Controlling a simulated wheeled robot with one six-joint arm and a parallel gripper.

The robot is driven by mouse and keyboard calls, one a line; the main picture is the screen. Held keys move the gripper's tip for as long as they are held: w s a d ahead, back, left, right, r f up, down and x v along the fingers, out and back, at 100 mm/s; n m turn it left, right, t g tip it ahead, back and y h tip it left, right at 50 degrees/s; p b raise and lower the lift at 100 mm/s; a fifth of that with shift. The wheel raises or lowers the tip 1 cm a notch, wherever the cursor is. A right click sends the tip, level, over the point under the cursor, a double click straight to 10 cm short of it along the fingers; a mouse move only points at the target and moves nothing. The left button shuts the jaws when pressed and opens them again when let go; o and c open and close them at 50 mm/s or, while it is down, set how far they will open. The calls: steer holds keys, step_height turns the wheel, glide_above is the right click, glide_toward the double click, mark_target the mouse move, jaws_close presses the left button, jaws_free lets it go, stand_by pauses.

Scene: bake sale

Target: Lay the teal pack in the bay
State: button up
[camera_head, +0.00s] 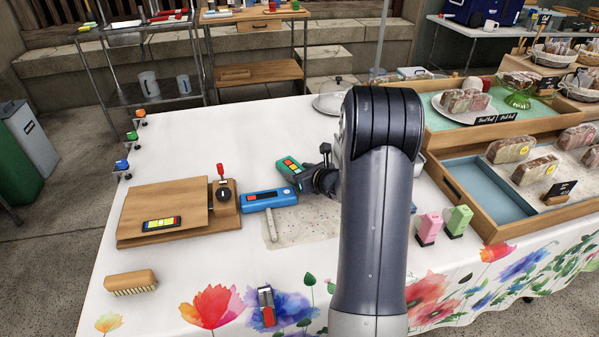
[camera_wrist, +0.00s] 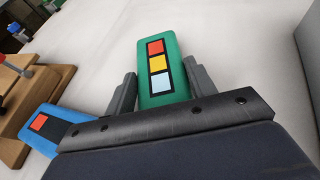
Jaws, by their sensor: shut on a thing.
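The teal pack (camera_head: 290,167) is a green block with red, yellow and pale blue squares on its face. It also shows in the wrist view (camera_wrist: 171,68), standing out between the two fingers. My gripper (camera_head: 309,177) is shut on it over the white table, just behind the blue block (camera_head: 268,199). An empty blue-lined compartment (camera_head: 482,188) in the wooden display at the right may be the bay; I cannot tell for sure. My arm hides part of the table between them.
A wooden board (camera_head: 145,206) with a small dark block (camera_head: 161,223) of coloured squares stands at the left. A brush (camera_head: 131,283) lies in front. Pink (camera_head: 429,228) and green (camera_head: 458,221) stampers stand near the display.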

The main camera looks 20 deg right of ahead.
steer(key=o, duration=1.1)
